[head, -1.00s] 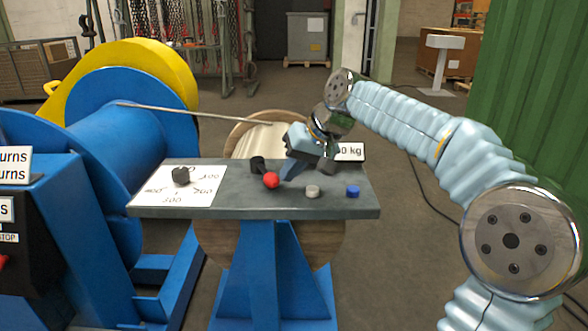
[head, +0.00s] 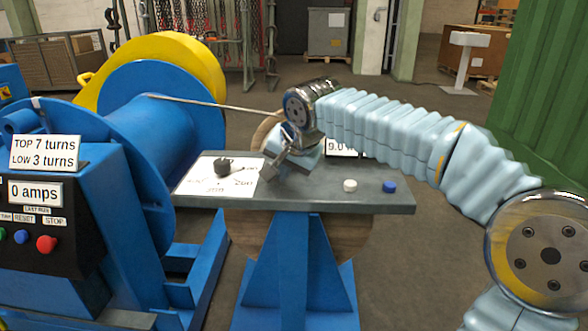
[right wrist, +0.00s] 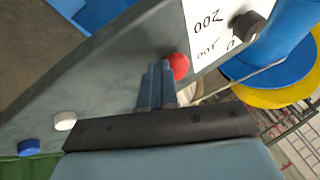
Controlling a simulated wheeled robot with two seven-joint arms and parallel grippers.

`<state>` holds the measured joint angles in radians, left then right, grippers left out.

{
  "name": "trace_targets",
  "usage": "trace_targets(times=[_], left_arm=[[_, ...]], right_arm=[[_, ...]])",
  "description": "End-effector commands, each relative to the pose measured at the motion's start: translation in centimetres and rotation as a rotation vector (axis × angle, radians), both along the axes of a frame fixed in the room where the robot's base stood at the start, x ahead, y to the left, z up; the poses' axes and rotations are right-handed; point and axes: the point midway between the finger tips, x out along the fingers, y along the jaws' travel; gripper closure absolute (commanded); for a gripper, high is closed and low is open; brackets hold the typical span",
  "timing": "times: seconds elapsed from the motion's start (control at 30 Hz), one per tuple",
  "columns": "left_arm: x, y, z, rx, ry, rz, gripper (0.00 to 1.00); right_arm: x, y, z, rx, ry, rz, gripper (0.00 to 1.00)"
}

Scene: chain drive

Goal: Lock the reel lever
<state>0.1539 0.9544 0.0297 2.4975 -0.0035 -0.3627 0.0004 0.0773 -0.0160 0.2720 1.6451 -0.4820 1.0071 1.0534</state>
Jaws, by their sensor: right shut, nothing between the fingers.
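The red ball knob (right wrist: 179,66), which I take to be the end of the reel lever, shows in the right wrist view beside my right gripper's fingertips (right wrist: 158,68). In the head view the right gripper (head: 269,173) covers the knob, so it is hidden there. The right gripper's fingers are together with nothing between them. They are low over the grey console top (head: 330,199); whether they touch the knob I cannot tell. The lever's shaft is hidden, so its position cannot be read. My left gripper is in neither view.
A black dial knob (head: 222,165) sits on a numbered white card (head: 205,178). A white button (head: 350,185) and a blue button (head: 389,186) are on the console's right. The blue winch drum (head: 150,120) and its control box stand left, with a rope running behind the gripper.

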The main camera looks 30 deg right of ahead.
Motion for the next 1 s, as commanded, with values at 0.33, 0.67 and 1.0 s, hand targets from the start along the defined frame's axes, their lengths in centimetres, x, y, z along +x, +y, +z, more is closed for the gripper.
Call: trace_targets(times=[0.33,0.67,1.0], left_arm=[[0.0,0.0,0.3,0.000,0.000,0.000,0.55],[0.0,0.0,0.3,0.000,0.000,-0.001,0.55],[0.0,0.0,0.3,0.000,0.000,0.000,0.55]], right_arm=[[1.3,1.3,0.0,0.001,0.001,0.001,1.00],[1.7,1.7,0.0,0.003,-0.004,0.005,1.00],[1.7,1.9,0.1,0.005,-0.004,0.008,1.00]])
